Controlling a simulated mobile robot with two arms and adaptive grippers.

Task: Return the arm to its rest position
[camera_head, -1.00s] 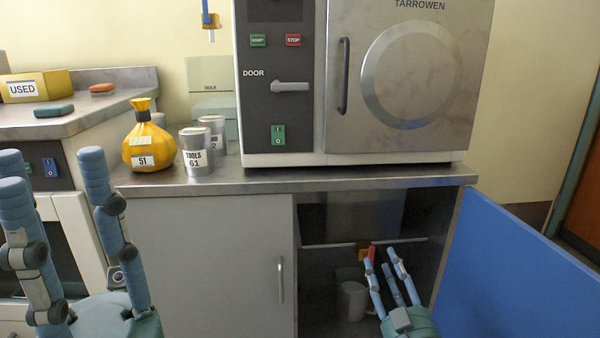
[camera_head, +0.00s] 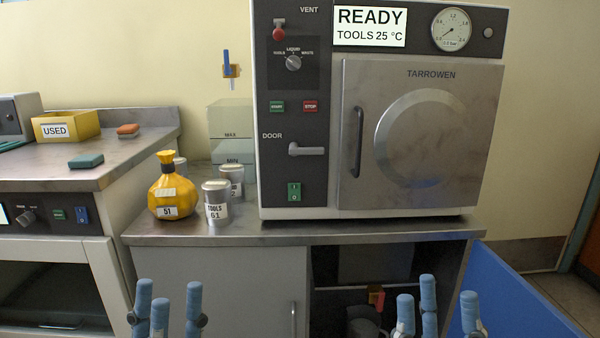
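My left gripper (camera_head: 166,302) shows at the bottom edge in front of the grey cupboard. Its blue fingers point up, spread apart, with nothing between them. My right gripper (camera_head: 436,306) shows at the bottom edge in front of the open lower cupboard (camera_head: 340,268). Its fingers also stand apart and empty. The palms and most of both arms are below the picture.
The steriliser (camera_head: 285,218) stands on the metal counter (camera_head: 380,230), its door shut and its display reading READY. A yellow tied bag (camera_head: 172,190) and canisters (camera_head: 216,205) stand to its left. A blue door (camera_head: 530,300) swings out at the lower right.

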